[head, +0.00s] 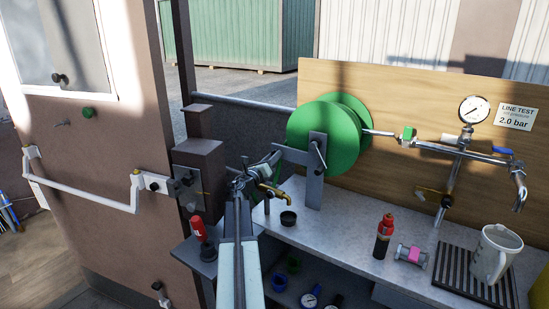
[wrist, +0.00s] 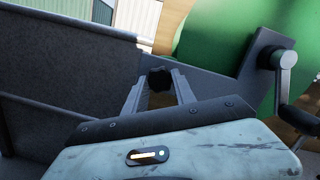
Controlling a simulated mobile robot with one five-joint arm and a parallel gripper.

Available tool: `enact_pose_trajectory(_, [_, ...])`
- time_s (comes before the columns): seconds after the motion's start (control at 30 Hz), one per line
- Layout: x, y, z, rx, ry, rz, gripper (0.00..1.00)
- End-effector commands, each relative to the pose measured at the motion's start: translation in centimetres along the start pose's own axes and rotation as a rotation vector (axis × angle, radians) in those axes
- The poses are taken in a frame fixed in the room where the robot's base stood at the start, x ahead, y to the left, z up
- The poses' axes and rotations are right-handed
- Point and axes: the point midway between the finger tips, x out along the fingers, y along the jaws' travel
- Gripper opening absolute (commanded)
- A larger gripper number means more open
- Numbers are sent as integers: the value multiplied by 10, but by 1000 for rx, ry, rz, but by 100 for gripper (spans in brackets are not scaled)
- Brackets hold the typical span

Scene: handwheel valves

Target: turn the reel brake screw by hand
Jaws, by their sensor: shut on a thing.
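The green hose reel (head: 322,135) stands on a grey bracket (head: 313,185) on the bench, with a crank handle (head: 318,152) on its near side. The reel brake screw shows in the wrist view as a small dark lobed knob (wrist: 160,79) at the grey bracket bar. My gripper (wrist: 159,84) has one finger on each side of this knob and is shut on it. In the head view my gripper (head: 271,163) reaches the bracket's left end. There the knob is too small and covered to make out.
A brass tap (head: 273,192) is just below my gripper. A black cup (head: 288,218), a red-topped bottle (head: 384,237) and a white jug (head: 496,254) stand on the bench (head: 340,236). A brown door (head: 100,200) with a white bar is at left.

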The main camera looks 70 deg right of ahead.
Motion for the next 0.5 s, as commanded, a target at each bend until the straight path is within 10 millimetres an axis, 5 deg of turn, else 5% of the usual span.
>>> enact_pose_trajectory(0.03, [0, 0, 0, -1, 0, 2, 3])
enact_pose_trajectory(0.07, [0, 0, 0, -1, 0, 2, 35])
enact_pose_trajectory(0.13, [0, 0, 0, -1, 0, 2, 50])
enact_pose_trajectory(0.5, [-3, 0, 1, -3, 0, 1, 50])
